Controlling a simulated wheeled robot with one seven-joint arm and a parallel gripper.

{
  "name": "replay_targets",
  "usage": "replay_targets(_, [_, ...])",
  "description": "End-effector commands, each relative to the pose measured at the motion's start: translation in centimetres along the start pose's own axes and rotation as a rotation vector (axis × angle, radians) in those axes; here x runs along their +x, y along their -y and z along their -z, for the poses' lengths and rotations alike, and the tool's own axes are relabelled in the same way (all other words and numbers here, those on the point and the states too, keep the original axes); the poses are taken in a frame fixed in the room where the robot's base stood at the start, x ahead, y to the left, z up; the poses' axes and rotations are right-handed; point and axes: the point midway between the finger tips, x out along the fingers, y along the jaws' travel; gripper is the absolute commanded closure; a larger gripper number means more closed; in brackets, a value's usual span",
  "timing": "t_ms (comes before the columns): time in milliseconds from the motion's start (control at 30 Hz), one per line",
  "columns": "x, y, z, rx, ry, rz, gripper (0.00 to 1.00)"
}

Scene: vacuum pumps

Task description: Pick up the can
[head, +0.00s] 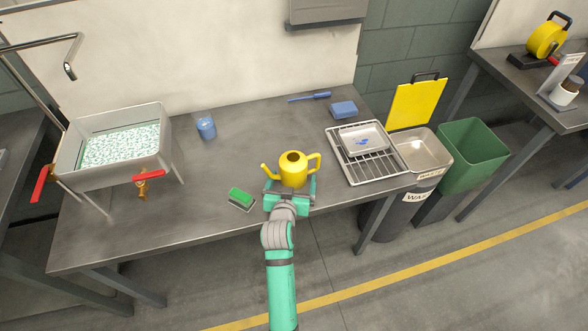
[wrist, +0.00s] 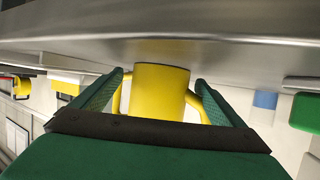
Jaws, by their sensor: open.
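A yellow watering can (head: 293,172) stands upright on the grey table, its spout to the left and its handle to the right. It also shows in the wrist view (wrist: 160,92), in the space between the two fingers. My gripper (head: 290,187) is open at the near side of the can, with one finger to each side of its body. In the wrist view the open gripper (wrist: 160,84) shows gaps between the fingers and the can body. The can's lower near side is hidden by the gripper in the head view.
A green sponge (head: 240,197) lies close to the left of my gripper. A wire rack (head: 391,168) with a metal tray is to the right. A blue cup (head: 206,128) and a metal sink (head: 150,168) are at left. The table (head: 170,230) is clear at front left.

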Motion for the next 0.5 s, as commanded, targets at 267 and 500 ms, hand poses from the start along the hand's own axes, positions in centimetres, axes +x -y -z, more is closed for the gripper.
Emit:
replay_targets(267, [0.59,0.00,-0.04,0.000,0.000,0.000,0.07])
replay_targets(500, [0.57,0.00,-0.04,0.000,0.000,0.000,0.55])
